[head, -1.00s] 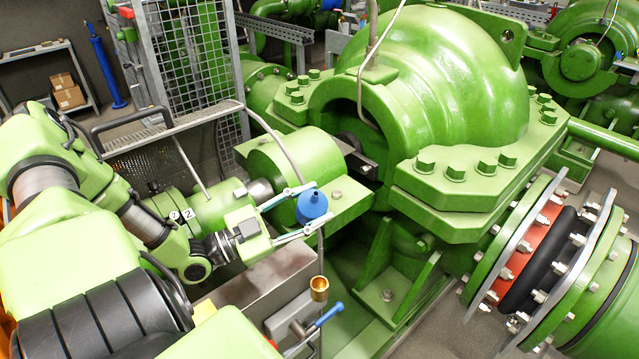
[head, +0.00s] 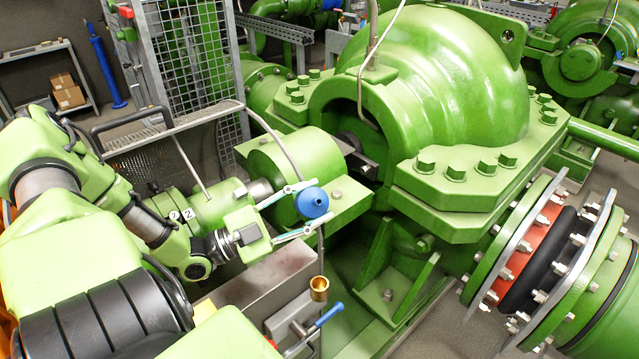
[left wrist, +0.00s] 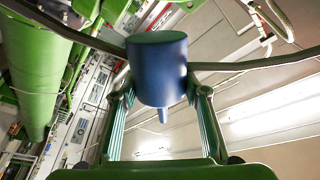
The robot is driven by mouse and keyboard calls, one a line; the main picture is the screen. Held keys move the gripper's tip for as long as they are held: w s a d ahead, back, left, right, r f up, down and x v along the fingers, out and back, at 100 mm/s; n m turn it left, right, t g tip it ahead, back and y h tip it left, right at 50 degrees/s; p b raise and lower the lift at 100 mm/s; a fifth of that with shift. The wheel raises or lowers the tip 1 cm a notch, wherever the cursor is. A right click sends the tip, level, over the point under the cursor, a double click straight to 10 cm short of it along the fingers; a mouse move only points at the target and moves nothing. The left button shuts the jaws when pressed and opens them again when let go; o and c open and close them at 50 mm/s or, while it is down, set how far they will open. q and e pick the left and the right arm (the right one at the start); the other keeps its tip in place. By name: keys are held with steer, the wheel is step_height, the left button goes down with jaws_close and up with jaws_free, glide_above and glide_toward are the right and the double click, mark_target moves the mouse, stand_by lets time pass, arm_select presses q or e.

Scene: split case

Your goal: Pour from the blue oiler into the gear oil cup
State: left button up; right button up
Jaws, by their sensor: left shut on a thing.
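The blue oiler (head: 312,203) is held in the air, tipped so that its narrow spout points toward the head camera. My left gripper (head: 309,204) is shut on it, one finger on each side. In the left wrist view the oiler (left wrist: 157,68) sits between the fingertips (left wrist: 160,88), its spout pointing down the picture. A small brass cup (head: 319,289), which looks like the gear oil cup, stands below the oiler in the head view, apart from it. Its inside is too small to read. My right gripper is not in view.
A blue-handled valve (head: 328,315) is beside the brass cup. A thin pipe runs down close behind the oiler. The green pump housing (head: 440,70) fills the middle and right. A green cylinder (head: 295,165) lies just behind the gripper.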

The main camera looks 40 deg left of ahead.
arm_select(q)
steer(key=shift+w+a+f+m, duration=0.1)
steer(key=shift+a+m, duration=0.1)
steer(key=shift+m, duration=0.7)
stand_by(1.2)
steer(key=shift+w+a+r+m+h, duration=0.15)
steer(key=shift+r+m+h, duration=0.35)
steer(key=shift+m, duration=0.55)
steer(key=shift+w+a+r+m+h, duration=0.15)
steer(key=shift+r+m+h, duration=0.3)
steer(key=shift+m, duration=0.6)
stand_by(2.9)
steer(key=shift+r+m, duration=0.4)
steer(key=shift+r, duration=0.55)
